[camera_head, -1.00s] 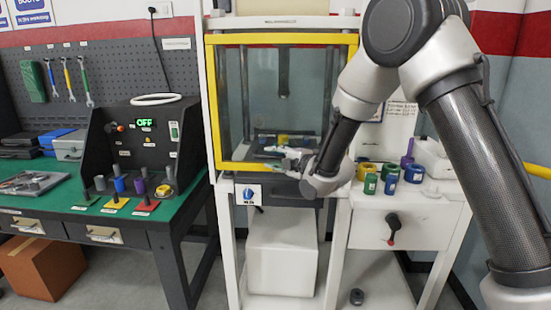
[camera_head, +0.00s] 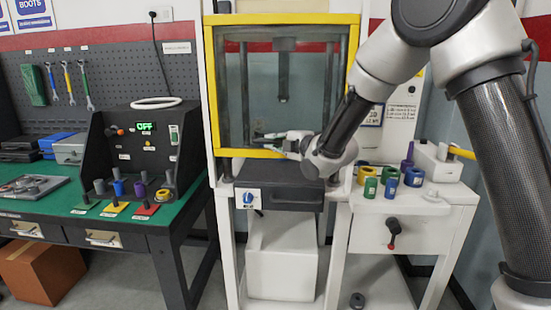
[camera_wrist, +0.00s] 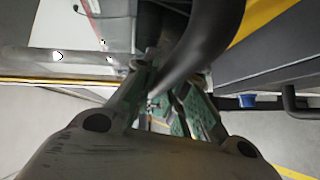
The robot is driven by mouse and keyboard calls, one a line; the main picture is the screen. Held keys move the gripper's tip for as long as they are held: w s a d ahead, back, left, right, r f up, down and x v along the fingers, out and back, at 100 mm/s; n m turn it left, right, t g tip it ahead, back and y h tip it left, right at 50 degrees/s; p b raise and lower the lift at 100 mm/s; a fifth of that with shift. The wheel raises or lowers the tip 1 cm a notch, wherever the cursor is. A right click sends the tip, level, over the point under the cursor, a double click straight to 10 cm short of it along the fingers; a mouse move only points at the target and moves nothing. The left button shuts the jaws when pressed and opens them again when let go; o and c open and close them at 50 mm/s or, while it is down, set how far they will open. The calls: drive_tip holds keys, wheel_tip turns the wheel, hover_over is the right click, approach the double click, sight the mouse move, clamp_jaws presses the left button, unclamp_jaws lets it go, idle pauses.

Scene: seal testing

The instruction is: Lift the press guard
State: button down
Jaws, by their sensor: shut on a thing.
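The press guard (camera_head: 245,153) is a clear panel in a yellow frame on the front of the white press stand. Its lower edge is raised above the dark press base (camera_head: 277,188), leaving a gap. My gripper (camera_head: 280,143) is at the guard's lower edge, right of its middle, shut on the dark guard handle (camera_head: 262,136). In the wrist view the handle is a thick dark curved bar (camera_wrist: 203,45) passing between my fingers (camera_wrist: 155,105). My fingers and wrist hide part of the handle and of the guard's lower edge.
Blue, green and yellow rings (camera_head: 391,181) and a purple piece stand on the white side table at right. The green bench at left bears the black control box (camera_head: 140,150) with a lit OFF display. A blue knob (camera_head: 248,198) is on the press front.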

sight(276, 67)
wheel_tip(276, 67, up, 22)
drive_tip(key=shift+r, duration=0.25)
drive_tip(key=c, duration=1.5)
unclamp_jaws()
drive_tip(key=shift+o, duration=0.2)
drive_tip(key=v, duration=1.2)
